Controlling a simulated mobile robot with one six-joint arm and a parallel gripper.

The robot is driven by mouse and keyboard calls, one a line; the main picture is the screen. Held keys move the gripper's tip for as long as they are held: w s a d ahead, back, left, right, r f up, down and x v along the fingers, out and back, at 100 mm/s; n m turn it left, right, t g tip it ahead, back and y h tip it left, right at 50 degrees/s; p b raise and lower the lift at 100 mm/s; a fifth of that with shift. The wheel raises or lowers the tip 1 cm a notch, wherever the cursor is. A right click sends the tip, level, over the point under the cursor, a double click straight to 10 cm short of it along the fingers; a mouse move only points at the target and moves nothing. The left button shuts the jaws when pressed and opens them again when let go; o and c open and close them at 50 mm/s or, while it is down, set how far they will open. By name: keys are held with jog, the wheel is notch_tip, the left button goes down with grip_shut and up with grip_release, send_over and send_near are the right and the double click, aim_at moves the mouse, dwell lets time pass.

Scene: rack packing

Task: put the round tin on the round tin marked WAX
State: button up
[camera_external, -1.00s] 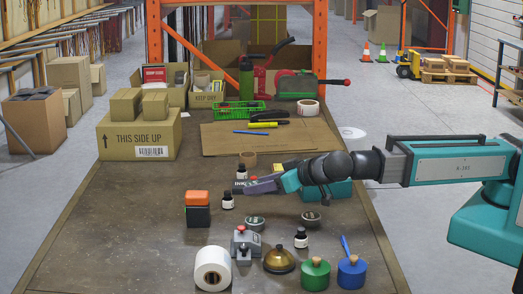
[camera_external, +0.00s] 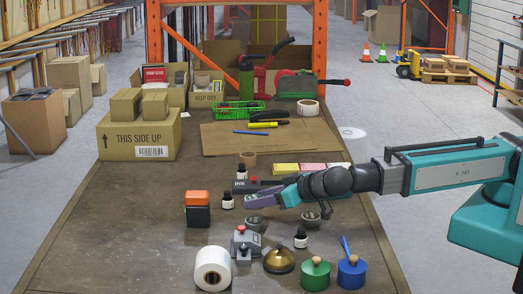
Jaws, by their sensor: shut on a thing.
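My gripper (camera_external: 254,201) reaches in from the right, low over the table, shut on a greyish thing that I take to be the round tin; its outline merges with the fingers. A small dark round tin (camera_external: 255,224) with a pale label stands on the table just below the fingertips. Another small dark round tin (camera_external: 311,220) stands to the right, partly below my wrist. The lettering on both is too small to read, so I cannot tell which is marked WAX. I cannot see a touch between the held thing and the tin below.
The left table area is clear.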

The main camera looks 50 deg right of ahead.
aim_at(261, 222)
jog(key=shift+f, duration=0.2)
jog(key=shift+f, duration=1.85)
jog(key=shift+f, duration=0.15)
jog(key=o, duration=1.1)
jog(key=shift+r+p, duration=0.25)
jog(key=shift+p, duration=0.05)
jog(key=b+v, duration=0.1)
jog(key=v, duration=0.5)
jog(key=shift+s+d+f, duration=0.1)
jog(key=shift+r+p, duration=0.25)
jog(key=shift+p, duration=0.6)
